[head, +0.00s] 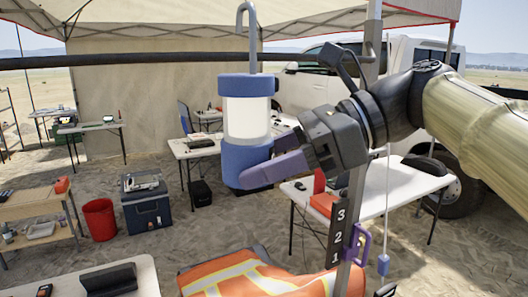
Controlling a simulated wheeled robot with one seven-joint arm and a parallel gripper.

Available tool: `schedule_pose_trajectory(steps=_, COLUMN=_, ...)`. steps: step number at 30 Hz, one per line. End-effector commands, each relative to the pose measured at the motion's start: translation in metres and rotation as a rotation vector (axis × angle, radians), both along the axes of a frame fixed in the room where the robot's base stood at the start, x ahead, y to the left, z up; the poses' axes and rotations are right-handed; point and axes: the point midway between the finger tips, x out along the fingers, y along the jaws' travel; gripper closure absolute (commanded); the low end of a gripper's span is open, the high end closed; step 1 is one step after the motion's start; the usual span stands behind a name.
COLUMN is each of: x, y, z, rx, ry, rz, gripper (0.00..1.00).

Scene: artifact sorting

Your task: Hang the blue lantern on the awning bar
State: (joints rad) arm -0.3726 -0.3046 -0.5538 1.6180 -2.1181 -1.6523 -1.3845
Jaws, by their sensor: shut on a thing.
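The blue lantern (246,163) is upright near the middle of the head view, with a blue cap, a pale glowing body and a blue base. A grey hook (252,40) rises from its cap, its open end to the left. My gripper (264,168) comes from the right, its purple fingers shut on the lantern's lower blue part. The dark awning bar (130,59) runs level across the picture. The hook's bend appears above the bar, and its stem crosses the bar in the picture. I cannot tell their distance in depth, and no contact is clear.
A metal pole (358,190) with a numbered plate (338,232) stands right of the lantern. A white table (385,190) is behind it. An orange vest (250,280) lies below. A red bin (99,219) and a cooler (147,210) stand at left.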

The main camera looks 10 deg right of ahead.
Motion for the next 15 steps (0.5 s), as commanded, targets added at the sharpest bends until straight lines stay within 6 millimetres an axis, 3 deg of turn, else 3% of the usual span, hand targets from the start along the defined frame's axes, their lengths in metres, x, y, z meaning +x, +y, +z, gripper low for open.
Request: schedule_pose_trajectory(steps=15, x=0.019, y=0.006, z=0.002, rx=0.0, ry=0.001, rz=0.002, gripper=0.74)
